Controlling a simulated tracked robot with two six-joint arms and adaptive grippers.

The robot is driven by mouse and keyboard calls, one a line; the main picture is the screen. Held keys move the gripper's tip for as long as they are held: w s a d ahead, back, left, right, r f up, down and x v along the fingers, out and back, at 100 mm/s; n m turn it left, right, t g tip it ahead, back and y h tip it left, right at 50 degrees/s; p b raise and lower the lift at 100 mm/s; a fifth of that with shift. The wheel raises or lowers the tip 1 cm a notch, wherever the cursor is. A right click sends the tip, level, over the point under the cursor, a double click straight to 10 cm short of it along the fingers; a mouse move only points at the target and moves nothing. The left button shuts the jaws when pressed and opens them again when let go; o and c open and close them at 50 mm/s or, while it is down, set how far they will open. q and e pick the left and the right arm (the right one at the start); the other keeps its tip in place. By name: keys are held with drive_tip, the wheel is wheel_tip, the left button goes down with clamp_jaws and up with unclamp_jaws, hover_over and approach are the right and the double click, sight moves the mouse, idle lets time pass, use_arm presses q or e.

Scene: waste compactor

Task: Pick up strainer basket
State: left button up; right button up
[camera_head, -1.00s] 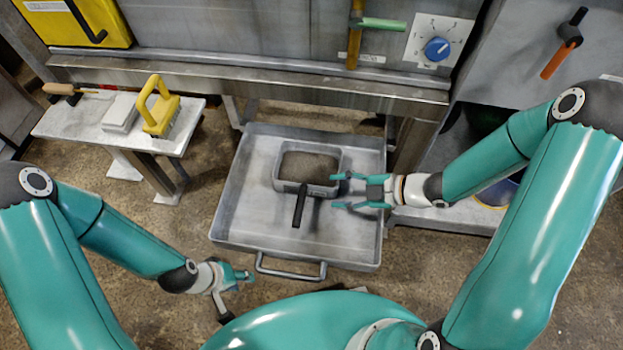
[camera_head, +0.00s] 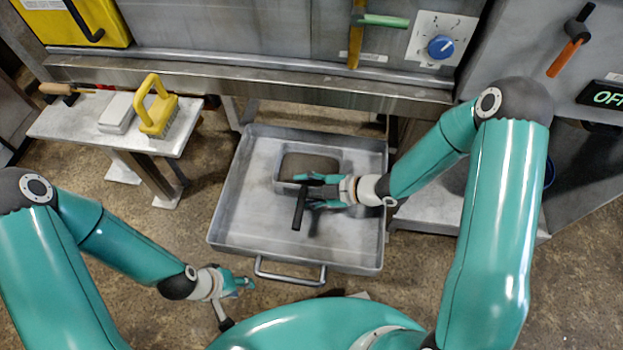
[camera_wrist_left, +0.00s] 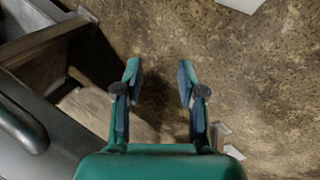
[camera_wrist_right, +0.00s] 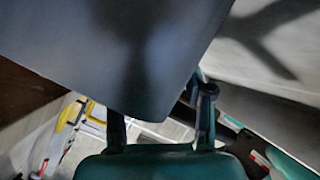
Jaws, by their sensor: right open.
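The strainer basket (camera_head: 284,187) is a grey rectangular basket with a dark handle (camera_head: 297,216) pointing toward me. It sits in the large metal tray on the floor. My right gripper (camera_head: 306,190) is open over the basket's near side, its fingers pointing left, close to the root of the handle; I cannot tell whether it touches. In the right wrist view a large grey surface hides part of the fingers. My left gripper (camera_head: 246,284) is open and empty left of the tray's front handle; its spread fingers show in the left wrist view (camera_wrist_left: 158,72).
The tray (camera_head: 228,220) has raised walls and a front bar handle (camera_head: 290,274). A low bench (camera_head: 60,127) at left holds a yellow-handled brush (camera_head: 157,112) and a pale block (camera_head: 117,113). The machine's metal ledge (camera_head: 250,88) runs behind the tray.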

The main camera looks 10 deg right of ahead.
clamp_jaws()
drive_tip(key=shift+s, duration=0.1)
idle(0.4)
